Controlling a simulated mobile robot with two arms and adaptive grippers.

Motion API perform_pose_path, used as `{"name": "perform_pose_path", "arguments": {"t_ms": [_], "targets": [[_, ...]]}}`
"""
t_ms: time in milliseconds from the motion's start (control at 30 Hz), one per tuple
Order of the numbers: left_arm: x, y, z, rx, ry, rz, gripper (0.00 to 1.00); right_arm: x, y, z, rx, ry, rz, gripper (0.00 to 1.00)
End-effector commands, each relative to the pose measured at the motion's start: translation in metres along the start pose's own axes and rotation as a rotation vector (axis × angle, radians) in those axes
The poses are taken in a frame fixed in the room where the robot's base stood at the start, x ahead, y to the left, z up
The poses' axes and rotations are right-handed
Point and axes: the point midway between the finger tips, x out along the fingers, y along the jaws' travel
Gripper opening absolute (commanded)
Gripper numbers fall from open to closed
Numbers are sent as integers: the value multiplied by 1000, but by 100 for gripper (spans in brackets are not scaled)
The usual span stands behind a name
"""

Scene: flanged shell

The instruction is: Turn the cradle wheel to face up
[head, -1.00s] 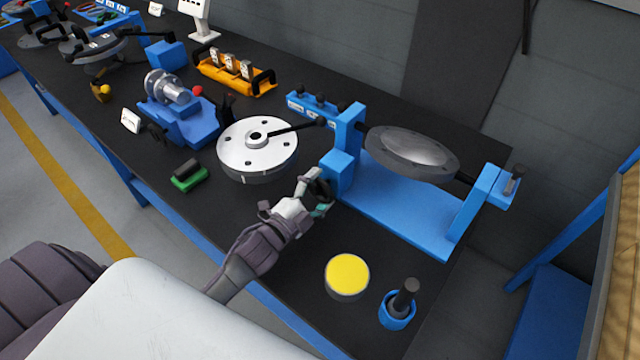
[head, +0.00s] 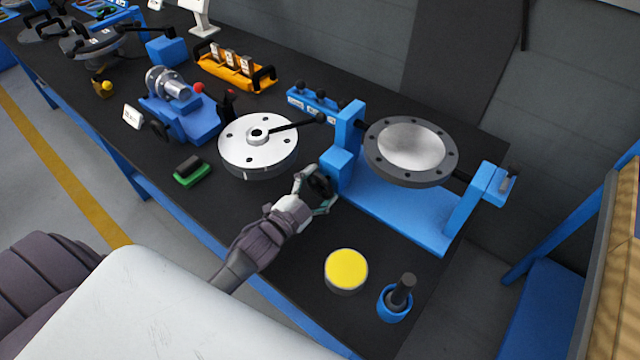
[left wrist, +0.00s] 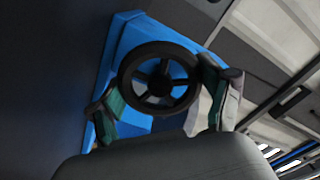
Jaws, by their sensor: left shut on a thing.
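The blue cradle (head: 400,212) stands on the bench and carries a round grey flanged shell (head: 408,148) between its two posts. The shell shows a ring of bolt holes and a hollow, pale inside facing up, slightly tilted. The black cradle wheel (head: 319,185) is on the near left side of the cradle's gearbox. My left gripper (head: 324,190) is shut on this wheel. In the left wrist view the spoked wheel (left wrist: 158,52) sits between the two fingers, one on each side of its rim. My right gripper is not in view.
A silver disc with a black handle (head: 258,148) lies left of the cradle. A yellow-topped tin (head: 346,268) and a blue cup with a black-handled tool (head: 397,298) stand in front. A green-based block (head: 191,172) lies near the bench edge.

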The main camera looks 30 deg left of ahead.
Motion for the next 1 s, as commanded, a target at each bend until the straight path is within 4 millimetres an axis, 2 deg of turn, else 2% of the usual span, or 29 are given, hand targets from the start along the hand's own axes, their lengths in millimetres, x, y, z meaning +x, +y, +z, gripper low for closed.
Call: {"name": "perform_pose_path", "arguments": {"t_ms": [133,167,267,667,767,1000], "targets": [[-1,2,1,0,-3,3,45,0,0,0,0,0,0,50],[-1,2,1,0,-3,3,84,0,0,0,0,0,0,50],[-1,2,1,1,-3,3,100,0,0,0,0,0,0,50],[-4,1,1,1,-2,1,100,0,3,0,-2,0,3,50],[-16,1,1,1,-3,3,100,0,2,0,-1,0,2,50],[-66,2,1,1,-4,4,100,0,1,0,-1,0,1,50]]}}
